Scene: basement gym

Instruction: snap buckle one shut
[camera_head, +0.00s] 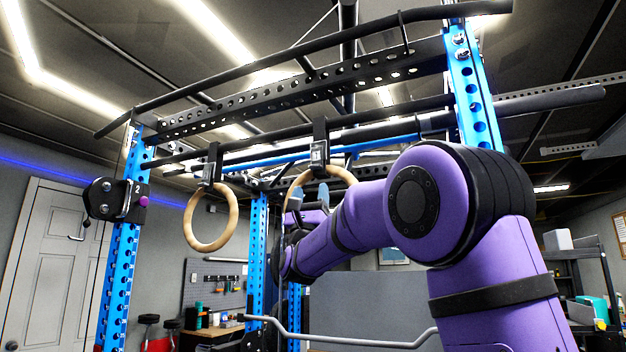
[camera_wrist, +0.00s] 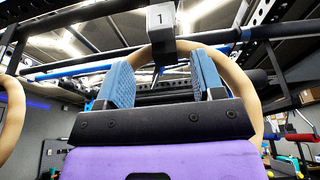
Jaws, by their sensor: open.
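Buckle one (camera_wrist: 160,20) is a grey block marked "1" on a dark strap, at the top centre of the wrist view. In the head view, the buckle (camera_head: 318,152) sits on the strap above the right wooden ring (camera_head: 345,174). My gripper (camera_wrist: 160,82) is open and empty, with two blue ribbed fingers pointing up. In the wrist view, the buckle appears above and between the fingertips, apart from them. The ring (camera_wrist: 252,84) passes behind the fingers. In the head view my arm mostly hides the gripper. I cannot tell whether the buckle's lever is open or shut.
A second wooden ring (camera_head: 188,224) hangs at left from another buckle (camera_head: 212,172). Blue rack posts (camera_head: 122,265) and black overhead bars (camera_head: 300,93) frame the space. A bent grey bar (camera_head: 345,340) crosses low in front. The space between the rings is open.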

